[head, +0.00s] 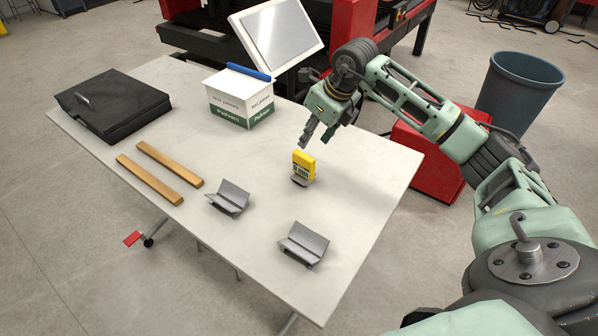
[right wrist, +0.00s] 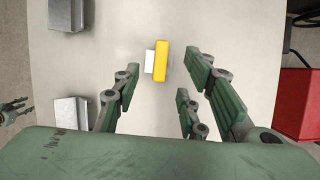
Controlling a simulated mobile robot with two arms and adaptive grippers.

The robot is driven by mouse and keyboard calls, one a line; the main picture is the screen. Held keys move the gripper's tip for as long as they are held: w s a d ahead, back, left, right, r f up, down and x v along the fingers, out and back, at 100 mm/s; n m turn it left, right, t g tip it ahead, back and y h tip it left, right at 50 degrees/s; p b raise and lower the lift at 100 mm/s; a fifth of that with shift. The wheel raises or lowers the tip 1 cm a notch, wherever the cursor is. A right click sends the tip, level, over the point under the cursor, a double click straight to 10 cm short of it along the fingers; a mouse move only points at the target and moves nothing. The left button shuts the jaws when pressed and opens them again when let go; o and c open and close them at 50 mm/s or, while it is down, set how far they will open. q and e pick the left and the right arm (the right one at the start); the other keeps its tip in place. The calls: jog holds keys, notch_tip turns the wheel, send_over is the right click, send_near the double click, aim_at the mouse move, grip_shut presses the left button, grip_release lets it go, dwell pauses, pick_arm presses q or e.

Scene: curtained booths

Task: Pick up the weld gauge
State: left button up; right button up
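A small yellow item with a dark printed label, which I take for the weld gauge (head: 304,163), stands upright on the table (head: 270,200), with a small grey piece at its foot. My right gripper (head: 318,136) is just above and behind it, fingers pointing down. In the right wrist view the yellow gauge (right wrist: 162,62) lies ahead of the spread fingers (right wrist: 163,88), beyond their tips and not touched. My right gripper is open and empty. My left gripper (right wrist: 14,110) shows small at the left edge of the right wrist view, fingers spread; it is outside the head view.
Two grey angled metal pieces (head: 229,198) (head: 303,244) stand near the front. Two wooden bars (head: 150,180) (head: 170,165) and a black case (head: 113,104) are on the left. A white-green box (head: 240,98) with a blue roll and a tilted panel (head: 277,33) stand behind. A bin (head: 518,90) is off the table.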

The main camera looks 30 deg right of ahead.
aim_at(307, 157)
notch_tip(307, 157, down, 4)
jog(key=b, duration=0.3)
jog(key=shift+f+b, duration=0.2)
jog(key=shift+b, duration=0.1)
jog(key=shift+w+f, duration=0.15)
jog(key=shift+f, duration=0.05)
jog(key=shift+w+a+f+p, duration=0.15)
jog(key=shift+w+f+p, duration=0.15)
jog(key=shift+f, duration=0.75)
jog(key=p+x, duration=0.2)
jog(key=x, duration=0.2)
jog(key=shift+w+f+p, duration=0.2)
jog(key=shift+f+p, duration=0.1)
jog(key=shift+p, duration=0.1)
jog(key=shift+w+f, duration=0.1)
jog(key=shift+f, duration=0.2)
pick_arm(q)
jog(key=shift+s+f, duration=0.4)
jog(key=shift+f, duration=0.25)
pick_arm(e)
jog(key=shift+c, duration=0.4)
grip_shut()
